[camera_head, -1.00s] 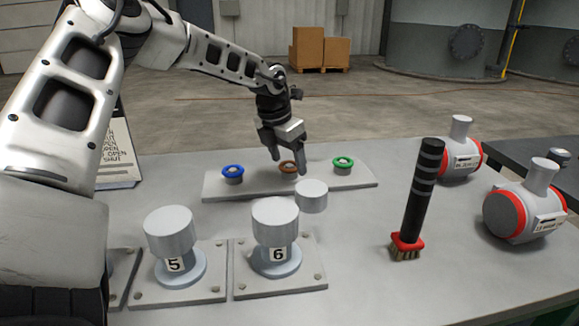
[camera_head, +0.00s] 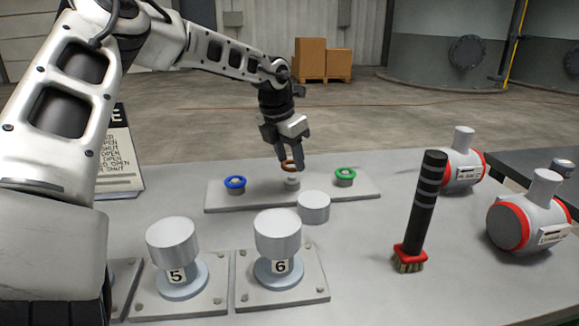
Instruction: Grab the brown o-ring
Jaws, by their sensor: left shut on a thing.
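The brown o-ring (camera_head: 289,166) is between the fingertips of my left gripper (camera_head: 290,164), which is shut on it. It is held just above the light middle post (camera_head: 292,184) of the grey plate (camera_head: 322,196). The blue o-ring (camera_head: 235,182) sits on the left post and the green o-ring (camera_head: 345,174) on the right post. My right gripper is not in view.
Grey cylinders marked 5 (camera_head: 172,241) and 6 (camera_head: 277,236) stand in front, with a small cylinder (camera_head: 314,207) near the plate. A brush (camera_head: 421,210) stands upright at right, beside two grey canisters with red bands (camera_head: 525,218). A sign (camera_head: 120,155) stands at left.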

